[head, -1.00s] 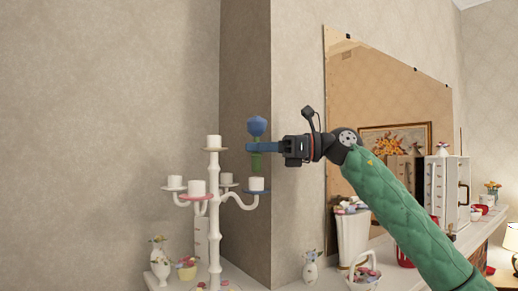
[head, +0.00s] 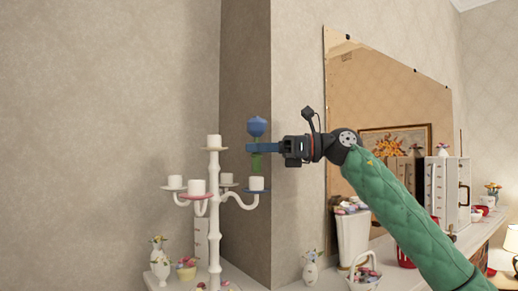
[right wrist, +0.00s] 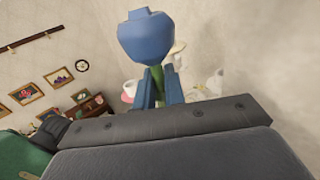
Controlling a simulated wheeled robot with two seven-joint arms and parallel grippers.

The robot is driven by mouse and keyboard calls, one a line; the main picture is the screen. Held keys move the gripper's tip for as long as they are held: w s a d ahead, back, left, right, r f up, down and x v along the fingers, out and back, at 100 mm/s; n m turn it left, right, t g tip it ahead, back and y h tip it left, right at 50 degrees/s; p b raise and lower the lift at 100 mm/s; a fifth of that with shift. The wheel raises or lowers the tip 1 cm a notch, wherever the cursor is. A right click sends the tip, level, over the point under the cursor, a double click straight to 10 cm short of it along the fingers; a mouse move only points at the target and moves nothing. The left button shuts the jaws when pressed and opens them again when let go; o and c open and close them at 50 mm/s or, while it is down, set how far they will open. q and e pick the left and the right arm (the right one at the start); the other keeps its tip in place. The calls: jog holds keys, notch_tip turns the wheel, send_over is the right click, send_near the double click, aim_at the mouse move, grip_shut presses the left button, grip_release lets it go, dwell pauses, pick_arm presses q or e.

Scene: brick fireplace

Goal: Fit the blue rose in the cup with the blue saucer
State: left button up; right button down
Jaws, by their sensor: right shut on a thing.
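The blue rose (head: 257,126) is upright, with its green stem hanging below my right gripper (head: 253,148). That gripper is shut on the stem. In the right wrist view the rose head (right wrist: 146,38) stands above the gripper's fingers (right wrist: 160,90). The white cup (head: 256,184) with the blue saucer (head: 258,191) is on the right arm of a white candelabra-like stand (head: 214,232). In the head view the stem's lower end shows just above this cup, apart from it or barely so; I cannot tell the depth. My left gripper is not in view.
Other white cups sit on the stand, one with a red-pink saucer (head: 197,196) at the front and one on top (head: 213,142). A wall corner (head: 262,80) is behind. Vases and baskets (head: 187,268) crowd the shelf below. A mirror (head: 372,95) hangs at right.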

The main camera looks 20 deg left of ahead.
jog(key=shift+f+b, duration=1.25)
jog(key=shift+f, duration=0.4)
jog(key=c, duration=1.4)
grip_release()
jog(key=d, duration=0.1)
jog(key=b, duration=0.3)
send_near(260, 162)
jog(key=a, duration=0.2)
jog(key=shift+a, duration=0.3)
